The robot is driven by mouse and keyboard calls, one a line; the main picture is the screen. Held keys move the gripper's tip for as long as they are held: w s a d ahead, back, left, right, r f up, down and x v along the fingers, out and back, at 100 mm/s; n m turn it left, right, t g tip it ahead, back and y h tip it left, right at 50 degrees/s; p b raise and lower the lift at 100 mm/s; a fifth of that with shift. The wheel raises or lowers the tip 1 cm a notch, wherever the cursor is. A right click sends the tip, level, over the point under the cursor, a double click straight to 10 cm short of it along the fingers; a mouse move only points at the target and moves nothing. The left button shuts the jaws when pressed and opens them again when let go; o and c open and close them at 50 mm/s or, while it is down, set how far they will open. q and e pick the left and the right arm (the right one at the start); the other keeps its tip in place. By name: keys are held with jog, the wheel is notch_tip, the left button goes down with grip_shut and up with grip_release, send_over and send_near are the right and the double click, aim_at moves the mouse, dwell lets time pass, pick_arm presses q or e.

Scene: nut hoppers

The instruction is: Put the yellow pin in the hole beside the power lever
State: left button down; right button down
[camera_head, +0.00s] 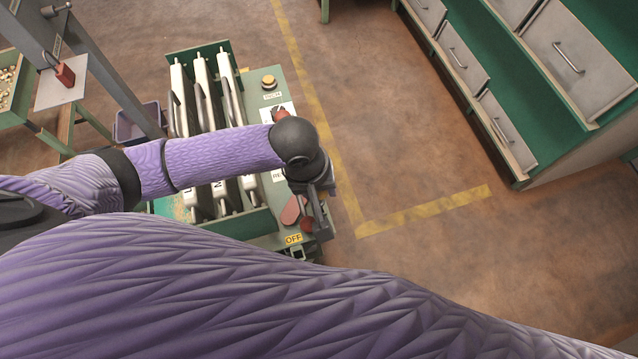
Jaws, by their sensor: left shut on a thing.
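The yellow pin is not visible to me, and I cannot make out its hole. My left gripper (316,222) is over the near right corner of the green machine (262,240), pointing down. It is shut at a dark red grip (307,226), which looks like the power lever's handle; the gripper partly hides it. A lighter red piece (291,210) lies just left of the fingers. A yellow OFF label (293,239) is just below them. My right gripper is not in view.
White hoppers (204,90) with handles stand in the machine, partly behind my left arm. A yellow button (268,82) and a red knob (281,115) are on its panel. Green shelving with grey drawers (555,62) is at the right. The floor between is clear.

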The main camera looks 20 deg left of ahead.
pick_arm(q)
jog(key=shift+f+b, duration=0.75)
jog(key=shift+f, duration=1.2)
jog(key=shift+c, duration=1)
grip_release()
notch_tip(320, 180, up, 10)
jog(key=a+p, duration=0.1)
jog(key=p, duration=0.3)
jog(key=shift+s+a, duration=0.35)
jog(key=shift+a, duration=0.05)
